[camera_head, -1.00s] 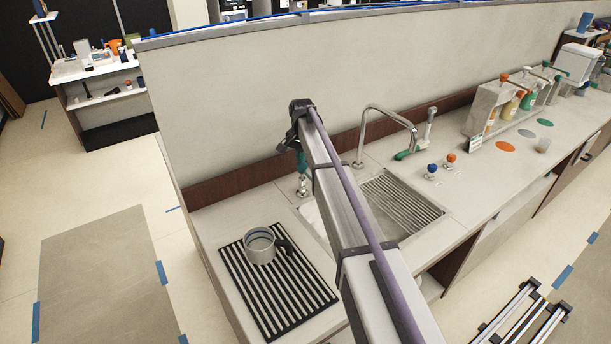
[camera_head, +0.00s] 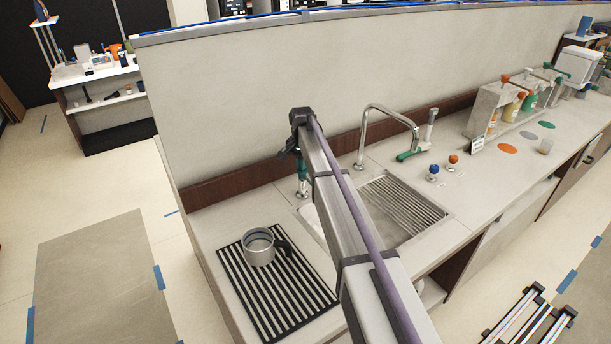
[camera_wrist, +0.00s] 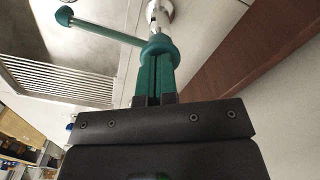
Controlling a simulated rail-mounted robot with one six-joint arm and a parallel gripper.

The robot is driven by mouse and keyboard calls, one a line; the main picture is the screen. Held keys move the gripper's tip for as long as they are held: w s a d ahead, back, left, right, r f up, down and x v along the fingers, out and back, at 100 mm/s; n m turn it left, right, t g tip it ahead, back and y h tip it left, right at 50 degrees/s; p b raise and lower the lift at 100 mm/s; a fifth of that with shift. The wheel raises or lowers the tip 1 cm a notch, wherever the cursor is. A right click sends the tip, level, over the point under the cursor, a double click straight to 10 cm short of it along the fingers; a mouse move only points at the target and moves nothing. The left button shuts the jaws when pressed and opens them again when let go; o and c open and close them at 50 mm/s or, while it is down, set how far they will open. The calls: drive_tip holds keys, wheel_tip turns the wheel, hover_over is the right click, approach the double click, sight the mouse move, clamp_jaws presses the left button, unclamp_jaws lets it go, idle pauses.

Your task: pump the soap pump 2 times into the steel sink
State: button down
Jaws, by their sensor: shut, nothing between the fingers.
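The soap pump (camera_head: 303,188) stands on the counter beside the left back of the steel sink (camera_head: 317,220). In the wrist view the pump (camera_wrist: 160,42) has a teal head, a pale steel stem and a teal spout with a round tip, pointing left over the sink (camera_wrist: 88,45). My gripper (camera_wrist: 157,62) has its teal fingers shut with nothing between them. The fingertips are at the pump head, seemingly touching its top; exact contact is hard to tell. In the head view my gripper (camera_head: 301,166) is small and partly hidden by my arm.
A slatted rack (camera_head: 405,203) covers the sink's right part. A curved faucet (camera_head: 362,135) stands behind it, with blue and orange knobs (camera_head: 433,170) to the right. A metal pitcher (camera_head: 259,250) sits on a striped drain mat (camera_head: 275,295) at left. A wall panel (camera_head: 250,100) rises behind.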

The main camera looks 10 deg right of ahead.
drive_tip(key=shift+r+p, duration=3.05)
wheel_tip(320, 180, up, 6)
drive_tip(key=p, duration=0.6)
drive_tip(key=s+f+n+b, duration=0.2)
drive_tip(key=s, duration=1.1)
drive_tip(key=s+f+n+b, duration=0.3)
drive_tip(key=s, duration=1.1)
drive_tip(key=s+f+n+b, duration=0.2)
drive_tip(key=s, duration=1.2)
drive_tip(key=shift+f+n+b, duration=0.35)
drive_tip(key=shift+n, duration=0.05)
drive_tip(key=shift+s, duration=0.1)
